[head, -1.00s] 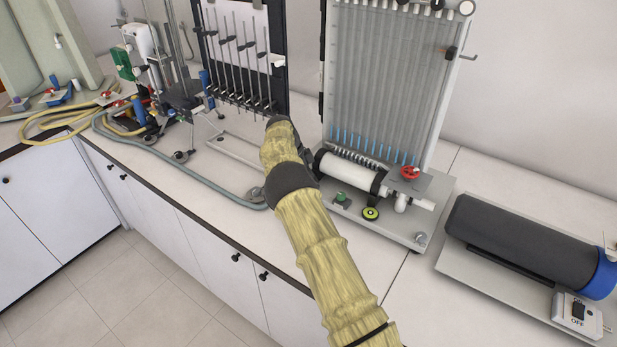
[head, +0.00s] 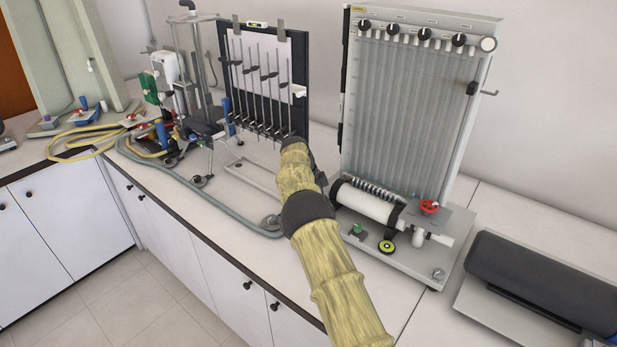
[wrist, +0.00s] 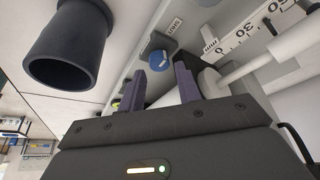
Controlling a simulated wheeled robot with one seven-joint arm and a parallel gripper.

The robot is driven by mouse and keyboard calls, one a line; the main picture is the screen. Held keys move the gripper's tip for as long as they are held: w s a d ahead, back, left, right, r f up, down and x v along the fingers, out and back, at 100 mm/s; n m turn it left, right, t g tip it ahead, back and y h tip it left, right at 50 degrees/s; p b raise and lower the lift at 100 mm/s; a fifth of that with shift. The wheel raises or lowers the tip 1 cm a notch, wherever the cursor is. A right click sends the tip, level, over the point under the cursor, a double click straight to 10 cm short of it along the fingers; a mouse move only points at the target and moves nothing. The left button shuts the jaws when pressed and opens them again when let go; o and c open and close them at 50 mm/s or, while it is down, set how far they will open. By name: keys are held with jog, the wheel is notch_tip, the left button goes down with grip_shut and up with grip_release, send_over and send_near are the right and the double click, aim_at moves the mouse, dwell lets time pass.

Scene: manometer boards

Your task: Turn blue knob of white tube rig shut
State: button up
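In the head view, the rig with the white tube (head: 368,202) stands on the counter under a tall panel of clear tubes. My arm hides my gripper and the blue knob there.
A black cup-shaped part (wrist: 68,45) is left of the fingers; a white scale (wrist: 240,35) and white rod (wrist: 285,50) are right. The rig carries a red knob (head: 429,207), a green knob (head: 357,230) and a yellow-black disc (head: 387,246). A black-framed board (head: 302,75) stands behind my arm.

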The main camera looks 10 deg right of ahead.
jog(key=p+v, duration=0.7)
jog(key=v, duration=0.7)
jog(key=shift+a+r, duration=0.2)
jog(key=shift+d, duration=0.1)
jog(key=s+d+r+n+y, duration=0.1)
jog(key=s+d+r+n, duration=0.15)
jog(key=s+d, duration=0.2)
jog(key=s+d+r+n+y, duration=0.2)
jog(key=s+d+n, duration=0.2)
jog(key=d, duration=0.2)
jog(key=s+a+f+n+t, duration=0.1)
jog(key=s+n, duration=0.5)
jog(key=s, duration=0.9)
jog(key=s+a+f+n+t+y, duration=0.1)
jog(key=s+n, duration=0.4)
jog(key=s, duration=1)
jog(key=shift+a+f+n+t, duration=0.3)
jog(key=shift+a+f+n, duration=0.05)
jog(key=shift+a+f, duration=0.35)
